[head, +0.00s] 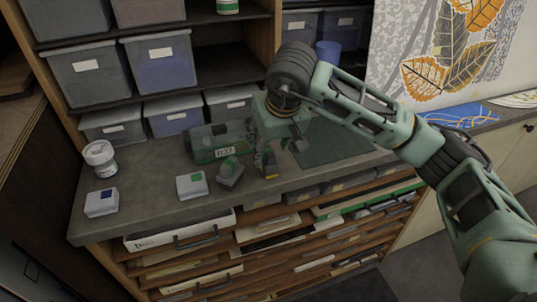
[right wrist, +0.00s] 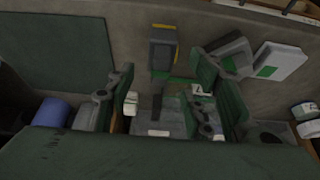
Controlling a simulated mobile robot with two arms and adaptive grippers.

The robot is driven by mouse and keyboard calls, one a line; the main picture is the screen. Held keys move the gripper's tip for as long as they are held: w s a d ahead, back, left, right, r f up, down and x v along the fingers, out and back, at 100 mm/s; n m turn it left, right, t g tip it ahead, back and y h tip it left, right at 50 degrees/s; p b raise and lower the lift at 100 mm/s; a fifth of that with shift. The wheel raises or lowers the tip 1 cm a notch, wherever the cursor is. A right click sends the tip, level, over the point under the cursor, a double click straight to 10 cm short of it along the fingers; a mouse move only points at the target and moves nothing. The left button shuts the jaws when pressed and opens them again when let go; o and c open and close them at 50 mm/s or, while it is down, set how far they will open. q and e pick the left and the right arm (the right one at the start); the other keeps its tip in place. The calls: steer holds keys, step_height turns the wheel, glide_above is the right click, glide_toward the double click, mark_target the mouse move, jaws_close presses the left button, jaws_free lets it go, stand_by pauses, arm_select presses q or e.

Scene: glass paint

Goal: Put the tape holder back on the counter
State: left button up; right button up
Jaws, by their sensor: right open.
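A dark grey holder with a green roll (head: 230,173), which looks like the tape holder, sits on the counter (head: 150,197) near its front edge; it also shows in the right wrist view (right wrist: 230,54). Beside it stands a dark grey piece with yellow edges (head: 268,163); I cannot tell what it is. My right gripper (head: 284,148) is open above the counter, pointing down. In the right wrist view this yellow-edged piece (right wrist: 163,50) shows between and beyond the two fingers (right wrist: 160,88), with no clear contact. My left gripper is not in view.
A white box with a green label (head: 191,185), a box with a blue label (head: 101,202) and a white jar (head: 100,157) stand to the left. A clear green-tinted container (head: 215,143) is behind. A dark green mat (head: 335,143) lies to the right.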

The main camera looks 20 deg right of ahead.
steer(key=b+v, duration=0.1)
steer(key=v, duration=0.6)
steer(key=shift+s+r, duration=0.1)
